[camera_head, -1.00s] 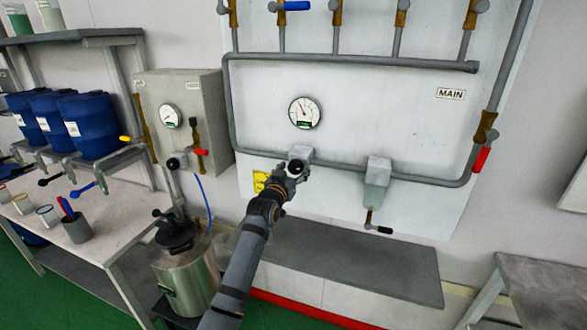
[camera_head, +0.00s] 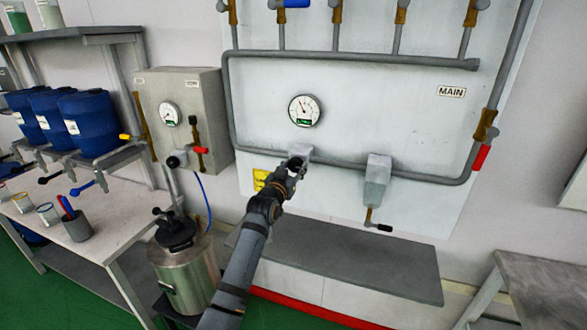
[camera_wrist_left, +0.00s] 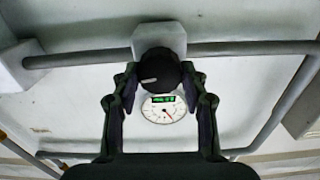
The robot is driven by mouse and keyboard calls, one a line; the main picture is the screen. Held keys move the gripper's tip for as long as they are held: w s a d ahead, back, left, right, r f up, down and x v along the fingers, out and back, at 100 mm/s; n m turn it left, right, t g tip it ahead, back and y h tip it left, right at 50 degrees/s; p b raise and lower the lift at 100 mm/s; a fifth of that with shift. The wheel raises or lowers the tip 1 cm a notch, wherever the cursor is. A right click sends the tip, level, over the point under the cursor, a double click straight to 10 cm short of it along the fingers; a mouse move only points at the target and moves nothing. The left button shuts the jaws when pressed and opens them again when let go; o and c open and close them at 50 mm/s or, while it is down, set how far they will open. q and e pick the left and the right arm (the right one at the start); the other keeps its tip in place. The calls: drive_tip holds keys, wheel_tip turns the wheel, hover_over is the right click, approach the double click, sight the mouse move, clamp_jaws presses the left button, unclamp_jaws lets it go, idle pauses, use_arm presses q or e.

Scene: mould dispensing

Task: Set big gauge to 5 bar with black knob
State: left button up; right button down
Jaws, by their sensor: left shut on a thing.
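The big gauge (camera_head: 304,110) is a white round dial with a dark needle and a small green display, on the white panel under the upper pipe. It also shows upside down in the left wrist view (camera_wrist_left: 164,112), where I cannot read the value. The black knob (camera_wrist_left: 159,72) sits on a grey block (camera_wrist_left: 160,38) on the pipe below the gauge. It has a pale mark on its face. My left gripper (camera_head: 294,166) is at the knob, with its fingers shut on both sides of it. In the head view the gripper largely hides the knob. My right gripper is out of view.
A smaller gauge (camera_head: 169,114) is on a grey box at the left, with a red-handled valve (camera_head: 200,150). A grey filter unit (camera_head: 377,180) hangs from the pipe right of my gripper. A steel pot (camera_head: 184,262) stands lower left.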

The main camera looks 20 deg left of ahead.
use_arm(q)
drive_tip(key=m, duration=0.8)
drive_tip(key=shift+d+b, duration=0.1)
drive_tip(key=shift+b, duration=0.3)
drive_tip(key=shift+m, duration=0.4)
drive_tip(key=o, duration=1.1)
drive_tip(key=shift+o, duration=0.2)
drive_tip(key=s, duration=1.2)
drive_tip(key=shift+a, duration=0.2)
